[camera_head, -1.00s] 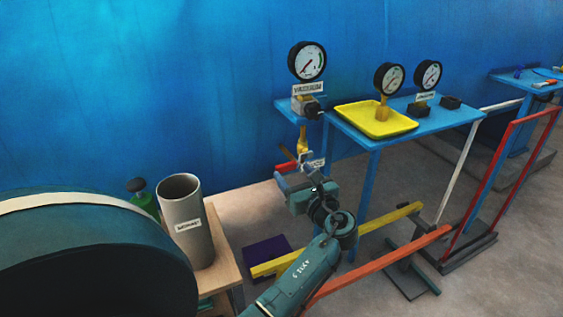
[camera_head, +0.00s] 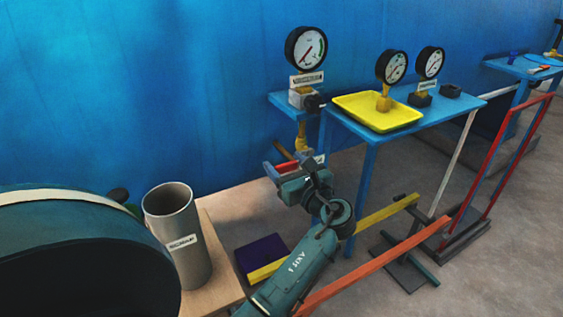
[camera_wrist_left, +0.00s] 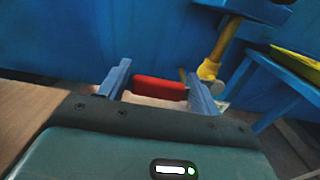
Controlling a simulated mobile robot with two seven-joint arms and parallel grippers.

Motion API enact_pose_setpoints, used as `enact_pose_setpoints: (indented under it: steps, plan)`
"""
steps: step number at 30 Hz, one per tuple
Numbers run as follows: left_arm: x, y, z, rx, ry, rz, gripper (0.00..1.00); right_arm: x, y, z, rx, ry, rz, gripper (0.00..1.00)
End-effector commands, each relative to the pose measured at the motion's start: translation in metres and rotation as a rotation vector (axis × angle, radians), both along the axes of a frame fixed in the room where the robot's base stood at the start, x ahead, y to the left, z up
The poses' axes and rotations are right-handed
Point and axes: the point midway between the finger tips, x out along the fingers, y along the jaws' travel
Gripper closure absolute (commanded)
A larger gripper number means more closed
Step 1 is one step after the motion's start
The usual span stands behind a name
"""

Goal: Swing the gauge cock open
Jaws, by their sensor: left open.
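The gauge cock's red lever handle (camera_head: 285,168) shows low on the brass pipe (camera_head: 302,137), under the large round gauge (camera_head: 306,49) on its small blue shelf. My left gripper (camera_head: 290,166) is at the handle, partly covering it. In the left wrist view the red handle (camera_wrist_left: 160,88) lies crosswise between the two blue-grey fingers (camera_wrist_left: 161,84). The fingers are spread apart, one near each end of the handle. I cannot tell whether either finger touches it. The brass pipe (camera_wrist_left: 210,69) is beyond the right finger. The cock's body is mostly hidden. My right gripper is not in view.
A blue table (camera_head: 450,108) with a yellow tray (camera_head: 352,108) and two smaller gauges stands to the right. A grey cylinder (camera_head: 180,240) stands on a wooden bench at left, beside a big dark drum (camera_head: 80,265). Yellow and orange bars (camera_head: 385,265) are low on the right.

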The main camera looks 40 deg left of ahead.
Motion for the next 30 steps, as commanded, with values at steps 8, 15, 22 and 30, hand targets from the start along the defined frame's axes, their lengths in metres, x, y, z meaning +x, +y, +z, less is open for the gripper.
enact_pose_setpoints:
  steps: [8, 15, 22, 30]
  plan:
    - [-0.0005, -0.0018, 0.0001, 0.000, 0.000, 0.001, 0.36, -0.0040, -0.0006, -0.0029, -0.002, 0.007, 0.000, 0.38]
    - [-0.0005, -0.0017, 0.0002, 0.000, 0.000, 0.001, 0.40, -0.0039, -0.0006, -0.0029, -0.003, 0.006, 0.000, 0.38]
    - [-0.0006, -0.0016, 0.0001, 0.000, 0.000, 0.001, 0.59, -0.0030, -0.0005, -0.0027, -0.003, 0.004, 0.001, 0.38]
    - [-0.0005, -0.0014, 0.0000, 0.000, 0.001, 0.001, 0.81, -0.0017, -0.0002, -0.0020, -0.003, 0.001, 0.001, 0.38]
